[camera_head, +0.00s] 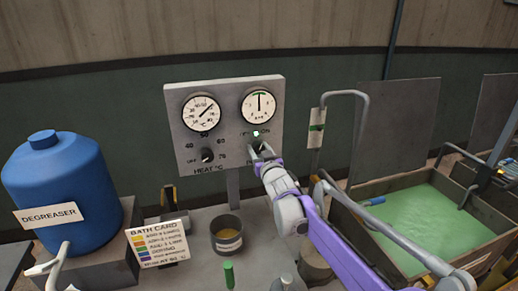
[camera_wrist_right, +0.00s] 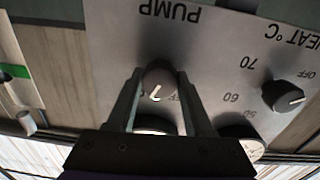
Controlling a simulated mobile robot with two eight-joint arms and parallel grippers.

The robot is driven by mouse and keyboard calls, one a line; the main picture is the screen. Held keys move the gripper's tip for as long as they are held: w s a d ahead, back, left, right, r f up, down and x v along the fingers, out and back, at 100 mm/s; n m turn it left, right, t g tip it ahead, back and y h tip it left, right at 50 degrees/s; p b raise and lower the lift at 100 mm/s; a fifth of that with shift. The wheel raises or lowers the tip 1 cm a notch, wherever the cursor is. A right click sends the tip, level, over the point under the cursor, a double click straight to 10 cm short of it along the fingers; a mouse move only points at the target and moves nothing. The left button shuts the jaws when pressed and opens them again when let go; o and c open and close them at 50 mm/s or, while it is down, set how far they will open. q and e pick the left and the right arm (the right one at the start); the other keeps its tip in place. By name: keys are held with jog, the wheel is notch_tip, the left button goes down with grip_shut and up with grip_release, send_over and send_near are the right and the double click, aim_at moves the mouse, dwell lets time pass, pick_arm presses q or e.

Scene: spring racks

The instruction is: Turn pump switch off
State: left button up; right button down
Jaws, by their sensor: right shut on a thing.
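The pump switch (camera_wrist_right: 158,78) is a dark round knob with a white pointer mark on the grey control panel (camera_head: 228,90). The upside-down PUMP label shows beside it in the right wrist view. My right gripper (camera_head: 262,150) reaches the panel's lower right, and its fingers (camera_wrist_right: 160,100) are closed on both sides of the knob. The OFF and ON lettering is partly covered in both views, and I cannot tell exactly which of them the mark points to. My left gripper is not in view.
The heat knob (camera_head: 207,155) sits left of the pump switch, with two gauges (camera_head: 201,113) above. A blue degreaser tank (camera_head: 62,185), a bath card (camera_head: 158,243) and a small pot (camera_head: 227,226) stand at left and below. A green bath (camera_head: 425,225) lies right of my arm.

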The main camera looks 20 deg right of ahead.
jog(key=n+p, duration=0.1)
jog(key=n, duration=0.4)
jog(key=shift+r+p, duration=0.15)
jog(key=shift+p, duration=0.25)
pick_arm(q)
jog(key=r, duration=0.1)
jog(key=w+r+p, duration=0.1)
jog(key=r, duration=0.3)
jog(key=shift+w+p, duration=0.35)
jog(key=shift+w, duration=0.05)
pick_arm(e)
jog(key=n, duration=0.5)
jog(key=shift+n, duration=0.4)
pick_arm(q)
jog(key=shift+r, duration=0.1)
pick_arm(e)
jog(key=shift+c, duration=1.4)
grip_release()
jog(key=shift+w+f, duration=0.1)
jog(key=shift+f, duration=0.1)
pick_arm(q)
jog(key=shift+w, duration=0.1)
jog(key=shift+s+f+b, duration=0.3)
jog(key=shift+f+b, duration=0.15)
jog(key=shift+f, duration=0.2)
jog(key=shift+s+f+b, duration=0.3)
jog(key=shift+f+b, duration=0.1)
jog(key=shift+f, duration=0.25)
pick_arm(e)
jog(key=s, duration=1.1)
